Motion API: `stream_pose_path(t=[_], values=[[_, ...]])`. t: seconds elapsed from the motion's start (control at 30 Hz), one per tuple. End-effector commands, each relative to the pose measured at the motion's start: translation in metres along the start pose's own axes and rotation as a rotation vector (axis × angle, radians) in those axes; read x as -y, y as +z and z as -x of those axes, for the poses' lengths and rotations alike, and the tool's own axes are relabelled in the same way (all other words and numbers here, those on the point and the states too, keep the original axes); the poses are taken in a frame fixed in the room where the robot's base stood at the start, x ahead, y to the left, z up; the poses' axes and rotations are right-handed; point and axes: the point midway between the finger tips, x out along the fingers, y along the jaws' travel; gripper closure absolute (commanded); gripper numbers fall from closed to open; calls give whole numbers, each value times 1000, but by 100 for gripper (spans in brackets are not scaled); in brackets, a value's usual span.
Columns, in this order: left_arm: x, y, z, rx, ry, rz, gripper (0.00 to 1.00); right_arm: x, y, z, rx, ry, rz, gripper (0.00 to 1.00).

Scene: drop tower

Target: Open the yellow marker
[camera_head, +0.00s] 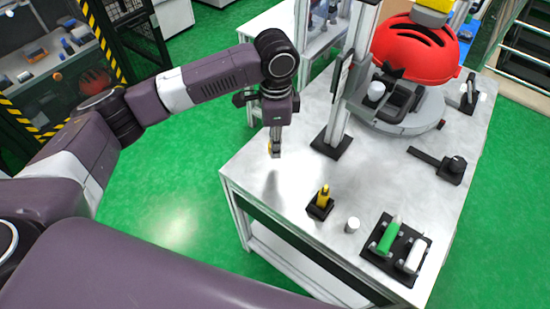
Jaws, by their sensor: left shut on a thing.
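The yellow marker (324,196) stands upright in a small black holder (319,210) near the front edge of the grey table. My left gripper (275,150) is above the table's left part, up and to the left of the marker and apart from it. It points down and is shut on a small yellow piece (271,149), which looks like the marker's cap. The fingers hide most of this piece. My right gripper is not in view.
On the table (290,205), a small white cylinder (352,225) stands right of the holder. A black tray (373,247) holds a green marker (389,236) and a white one (414,256). A red helmet (415,52) and an upright post (338,125) are farther back.

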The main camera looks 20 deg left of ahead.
Motion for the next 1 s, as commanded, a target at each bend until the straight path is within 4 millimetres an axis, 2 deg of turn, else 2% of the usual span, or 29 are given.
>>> stream_pose_path(t=[0.17,0.4,0.5,0.87,0.9,1.0], values=[[0,1,-14,2,0,2,100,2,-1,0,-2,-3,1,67],[0,0,-55,1,1,2,100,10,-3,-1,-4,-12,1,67],[0,0,-64,1,0,0,100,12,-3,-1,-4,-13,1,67],[0,0,-67,0,-1,1,100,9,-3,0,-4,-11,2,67],[0,0,-68,0,-1,1,80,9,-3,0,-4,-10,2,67],[0,0,-67,0,-2,1,68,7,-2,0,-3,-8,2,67]])
